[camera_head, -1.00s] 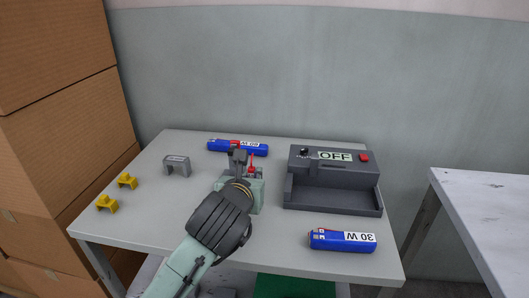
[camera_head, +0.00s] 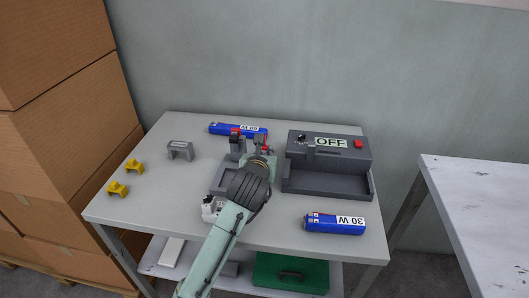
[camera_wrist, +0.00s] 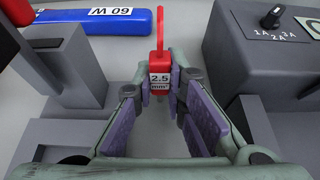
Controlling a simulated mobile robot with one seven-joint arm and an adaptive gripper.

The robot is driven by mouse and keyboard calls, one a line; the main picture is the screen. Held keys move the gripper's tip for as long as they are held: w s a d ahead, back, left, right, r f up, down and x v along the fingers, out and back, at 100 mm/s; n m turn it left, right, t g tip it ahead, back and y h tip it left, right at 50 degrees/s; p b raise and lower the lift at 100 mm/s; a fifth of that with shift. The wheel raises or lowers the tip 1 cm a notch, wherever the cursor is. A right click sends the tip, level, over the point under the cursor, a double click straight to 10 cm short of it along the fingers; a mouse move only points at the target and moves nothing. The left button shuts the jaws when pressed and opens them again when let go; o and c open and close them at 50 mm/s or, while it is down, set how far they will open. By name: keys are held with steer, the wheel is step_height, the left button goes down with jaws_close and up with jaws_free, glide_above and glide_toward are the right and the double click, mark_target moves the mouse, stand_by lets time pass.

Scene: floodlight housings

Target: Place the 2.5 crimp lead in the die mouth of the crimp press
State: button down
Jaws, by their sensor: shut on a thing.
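The 2.5 crimp lead (camera_wrist: 159,82) is a red piece with a white "2.5 mm²" label and a thin red tip. My gripper (camera_wrist: 161,93) is shut on it and holds it upright between the purple-padded fingers. In the head view the lead (camera_head: 265,149) shows only as a little red at my gripper (camera_head: 264,143). The crimp press, a grey machine with red on top (camera_head: 235,140), stands just left of my gripper. In the wrist view its grey body (camera_wrist: 75,65) is at the left, apart from the lead. I cannot make out its die mouth.
A grey box marked OFF (camera_head: 330,145) is close on the right. A blue 60 W unit (camera_head: 232,129) lies behind; a blue 30 W unit (camera_head: 335,224) lies front right. A white block (camera_head: 209,208), grey bracket (camera_head: 180,150) and two yellow clips (camera_head: 134,166) are left. The table's left rear is clear.

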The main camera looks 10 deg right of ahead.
steer(key=shift+f+b, duration=0.25)
steer(key=shift+b, duration=0.15)
steer(key=c, duration=1.6)
jaws_free()
steer(key=shift+c, duration=0.2)
steer(key=shift+s+a+r+p, duration=0.1)
steer(key=shift+s+r+p, duration=0.05)
steer(key=shift+r+p, duration=0.2)
steer(key=b+v, duration=0.1)
steer(key=v, duration=0.2)
steer(key=b+v, duration=0.1)
steer(key=v, duration=0.1)
steer(key=b+v, duration=0.2)
steer(key=v, duration=0.1)
steer(key=shift+s+a+f, duration=0.2)
steer(key=shift+s+f, duration=0.05)
steer(key=shift+s, duration=0.2)
steer(key=b, duration=0.3)
steer(key=shift+s+a, duration=0.2)
steer(key=shift+s, duration=0.1)
steer(key=shift+s+r+b, duration=0.2)
steer(key=shift+b, duration=0.3)
steer(key=shift+s+a+r+b, duration=0.1)
steer(key=shift+s+r+b, duration=0.6)
steer(key=shift+b, duration=0.4)
